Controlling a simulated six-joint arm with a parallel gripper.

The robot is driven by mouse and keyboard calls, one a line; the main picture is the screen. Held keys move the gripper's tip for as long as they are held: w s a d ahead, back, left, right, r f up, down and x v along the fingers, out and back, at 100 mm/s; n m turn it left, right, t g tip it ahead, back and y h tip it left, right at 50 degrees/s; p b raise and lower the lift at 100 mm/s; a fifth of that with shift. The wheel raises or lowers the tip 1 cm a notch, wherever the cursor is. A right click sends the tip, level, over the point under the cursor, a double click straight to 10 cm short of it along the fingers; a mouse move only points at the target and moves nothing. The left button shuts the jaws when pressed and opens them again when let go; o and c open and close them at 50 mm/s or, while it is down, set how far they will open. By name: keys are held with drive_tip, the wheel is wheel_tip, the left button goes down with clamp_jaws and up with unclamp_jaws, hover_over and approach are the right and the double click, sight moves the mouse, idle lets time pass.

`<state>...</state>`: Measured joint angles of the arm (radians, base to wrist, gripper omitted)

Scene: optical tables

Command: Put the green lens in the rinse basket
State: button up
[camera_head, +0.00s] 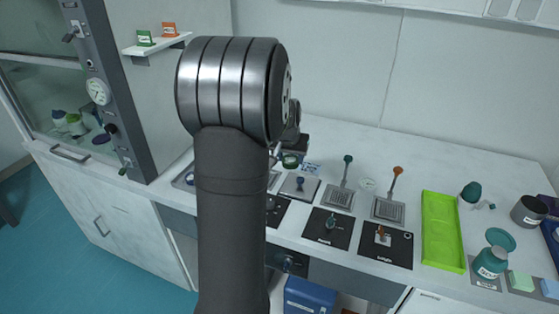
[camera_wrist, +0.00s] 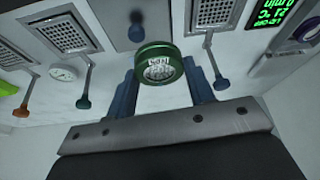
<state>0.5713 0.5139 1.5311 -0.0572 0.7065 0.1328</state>
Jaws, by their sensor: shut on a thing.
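The green lens (camera_wrist: 158,66), a round green-rimmed disc, sits between the two blue fingers of my gripper (camera_wrist: 161,78) in the wrist view. My gripper is shut on it. In the head view, the green lens (camera_head: 290,160) shows just right of my arm, which hides most of the gripper. Mesh trays with long handles, possibly rinse baskets, stand on the bench: one with a teal knob (camera_head: 340,197), one with an orange knob (camera_head: 388,209). In the wrist view, a mesh tray with a blue-knobbed handle (camera_wrist: 211,14) lies beyond the lens, to the right. No rinse basket label is readable.
A grey plate with a blue knob (camera_head: 300,186) lies between the mesh trays. Black plates with small fixtures (camera_head: 328,228) line the front edge. A lime-green tray (camera_head: 442,229), a teal jar (camera_head: 490,262) and a dark cup (camera_head: 528,211) stand at right. A display (camera_wrist: 268,12) glows green.

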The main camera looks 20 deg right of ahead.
drive_tip(key=s+d+m+h, duration=0.1)
drive_tip(key=s+d+m, duration=0.1)
drive_tip(key=s+d, duration=0.75)
drive_tip(key=s+d+m, duration=0.2)
drive_tip(key=s+d, duration=0.4)
drive_tip(key=s, duration=0.6)
hover_over(340, 196)
drive_tip(key=s+a, duration=0.1)
drive_tip(key=shift+g, duration=0.4)
wheel_tip(340, 196, down, 6)
drive_tip(key=shift+w+a+f, duration=0.1)
drive_tip(key=shift+w+f, duration=0.05)
drive_tip(key=shift+f, duration=1.9)
drive_tip(key=shift+f, duration=0.2)
drive_tip(key=o, duration=1)
